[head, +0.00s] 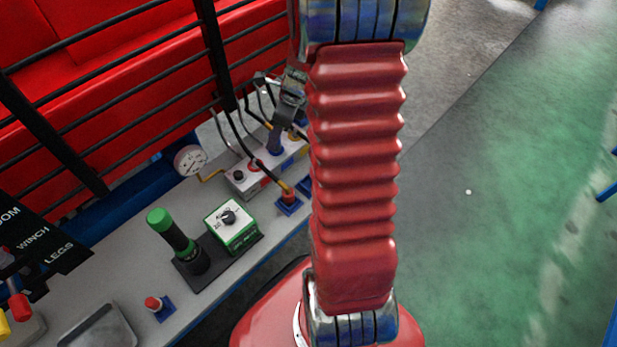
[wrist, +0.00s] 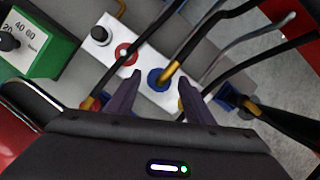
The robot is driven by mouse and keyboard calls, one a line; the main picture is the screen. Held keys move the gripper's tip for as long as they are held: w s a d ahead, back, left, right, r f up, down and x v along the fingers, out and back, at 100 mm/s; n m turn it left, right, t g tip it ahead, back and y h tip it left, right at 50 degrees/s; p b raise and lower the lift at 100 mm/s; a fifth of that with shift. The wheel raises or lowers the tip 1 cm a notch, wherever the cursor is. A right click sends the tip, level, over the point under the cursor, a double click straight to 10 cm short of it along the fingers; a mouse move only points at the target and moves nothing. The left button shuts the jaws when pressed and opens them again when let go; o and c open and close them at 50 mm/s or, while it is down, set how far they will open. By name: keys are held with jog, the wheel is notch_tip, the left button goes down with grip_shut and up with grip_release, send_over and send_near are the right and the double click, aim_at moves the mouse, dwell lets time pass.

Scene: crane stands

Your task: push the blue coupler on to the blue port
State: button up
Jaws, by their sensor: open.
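The blue coupler (wrist: 170,73), a brass stem on a dark hose with blue at its lower end, is at the blue port (wrist: 158,79) on the white block. I cannot tell whether it is fully seated. My gripper (wrist: 160,80) is open, its two dark fingers on either side of the blue coupler and port, with a gap visible to each finger. In the head view, my gripper (head: 277,138) points down over the block, and blue (head: 275,150) shows just below its tips. My arm hides part of the block's right end there.
The white block (head: 240,182) also has a black knob (wrist: 100,35), a red port (wrist: 126,54) and a yellow port (wrist: 182,104). A red coupler (head: 289,195) stands in a blue holder in front. Hoses cross close around my gripper. A gauge (head: 190,160) and green box (head: 232,228) stand left.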

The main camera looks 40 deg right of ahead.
jog(key=shift+r, duration=0.15)
jog(key=shift+v, duration=2.35)
jog(key=v, duration=1.3)
jog(key=shift+r, duration=0.35)
jog(key=shift+s, duration=0.15)
